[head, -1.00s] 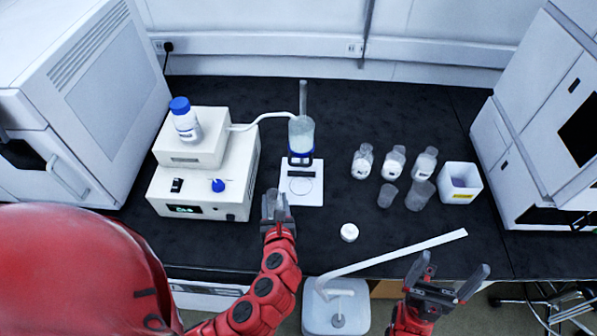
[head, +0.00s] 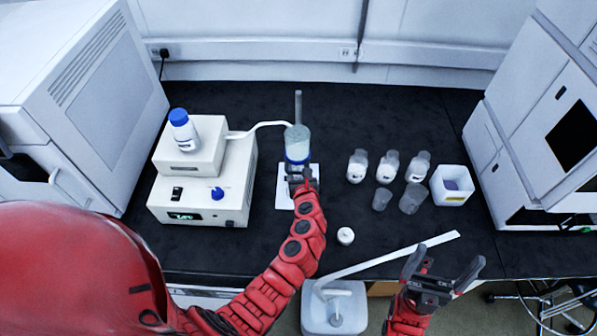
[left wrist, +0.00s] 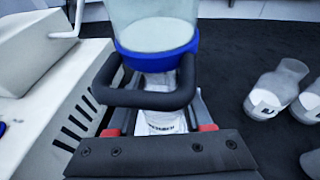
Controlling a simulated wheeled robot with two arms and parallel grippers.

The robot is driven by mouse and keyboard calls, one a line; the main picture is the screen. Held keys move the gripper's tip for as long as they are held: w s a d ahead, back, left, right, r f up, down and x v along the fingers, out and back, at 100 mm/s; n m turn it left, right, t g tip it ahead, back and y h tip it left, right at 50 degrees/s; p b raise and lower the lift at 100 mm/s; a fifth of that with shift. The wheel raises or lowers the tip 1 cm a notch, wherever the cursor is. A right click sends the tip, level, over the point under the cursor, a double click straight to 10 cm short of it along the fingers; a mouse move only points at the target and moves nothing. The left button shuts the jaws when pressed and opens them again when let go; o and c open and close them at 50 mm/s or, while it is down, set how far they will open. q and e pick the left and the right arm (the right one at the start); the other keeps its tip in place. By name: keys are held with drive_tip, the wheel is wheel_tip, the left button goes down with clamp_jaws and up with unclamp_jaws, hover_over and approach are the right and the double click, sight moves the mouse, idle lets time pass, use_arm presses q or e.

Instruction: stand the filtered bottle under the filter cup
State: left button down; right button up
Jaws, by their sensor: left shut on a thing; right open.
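The filter cup (head: 297,141), clear with a blue collar, stands at mid-bench on its white base plate (head: 284,199). In the left wrist view, the cup (left wrist: 152,30) fills the top middle. My left gripper (head: 298,172) is just below the cup in the head view, shut on the filtered bottle. In the left wrist view, the bottle (left wrist: 163,121) shows its white body and label between my fingers, directly below the blue collar. The bottle's foot is hidden, so I cannot tell whether it touches the plate. My right gripper (head: 445,268) is open and empty near the front edge.
A pump unit (head: 200,195) with a blue-capped bottle (head: 184,130) stands left, with a hose to the cup. Several small bottles (head: 357,167) and a white bin (head: 452,184) stand right. A white cap (head: 345,236) lies in front. A white container (head: 335,308) stands below.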

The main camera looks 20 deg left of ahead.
sight(299, 177)
use_arm(q)
drive_tip(key=f, duration=0.3)
drive_tip(key=shift+w+f, duration=0.25)
drive_tip(key=shift+c, duration=1.5)
unclamp_jaws()
